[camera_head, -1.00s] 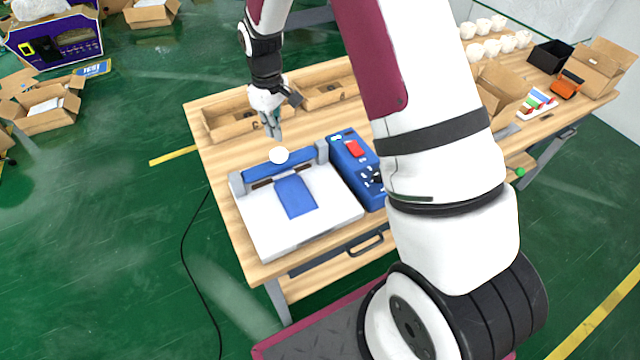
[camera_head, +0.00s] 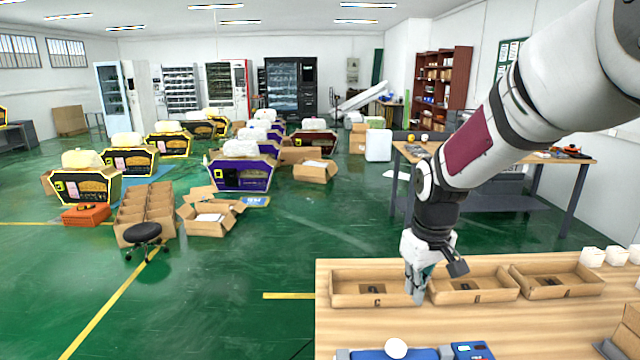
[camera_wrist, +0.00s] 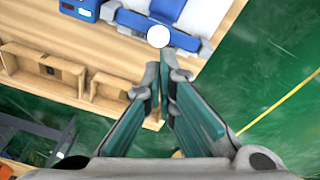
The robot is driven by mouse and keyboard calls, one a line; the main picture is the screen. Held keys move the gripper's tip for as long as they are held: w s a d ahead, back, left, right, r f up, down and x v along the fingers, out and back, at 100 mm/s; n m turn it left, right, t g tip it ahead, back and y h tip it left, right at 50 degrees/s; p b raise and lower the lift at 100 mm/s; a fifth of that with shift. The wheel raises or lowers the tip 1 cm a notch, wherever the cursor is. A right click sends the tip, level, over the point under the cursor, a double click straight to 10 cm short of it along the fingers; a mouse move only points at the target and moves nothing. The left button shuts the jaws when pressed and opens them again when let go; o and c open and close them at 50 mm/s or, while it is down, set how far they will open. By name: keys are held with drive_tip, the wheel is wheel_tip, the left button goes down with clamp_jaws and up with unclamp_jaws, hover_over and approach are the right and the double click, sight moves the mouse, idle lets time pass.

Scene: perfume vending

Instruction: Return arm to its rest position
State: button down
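My gripper (camera_head: 418,298) hangs fingers-down at the end of my arm in the head view, in front of the boxes at the table's back edge. In the wrist view its two teal fingers (camera_wrist: 162,78) come nearly together at the tips, with only a narrow gap and nothing held between them. My arm crosses the upper right of the head view, bent down at the wrist. A white ball (camera_head: 396,347) sits by the blue bar of a machine on the table, apart from the gripper. It also shows in the wrist view (camera_wrist: 158,36).
The wooden table (camera_head: 480,325) carries open cardboard boxes (camera_head: 372,287) along its back edge and a blue device (camera_head: 470,351) in front. White cups (camera_head: 592,256) stand at the right. Green floor with cartons and yellow-and-black packages lies beyond.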

drive_tip(key=s+r+m+t, duration=0.2)
drive_tip(key=s+r, duration=0.4)
drive_tip(key=s, duration=0.6)
drive_tip(key=s+r+m+t, duration=0.2)
drive_tip(key=s+r, duration=0.5)
drive_tip(key=s, duration=0.5)
drive_tip(key=shift+r, duration=0.1)
idle(0.5)
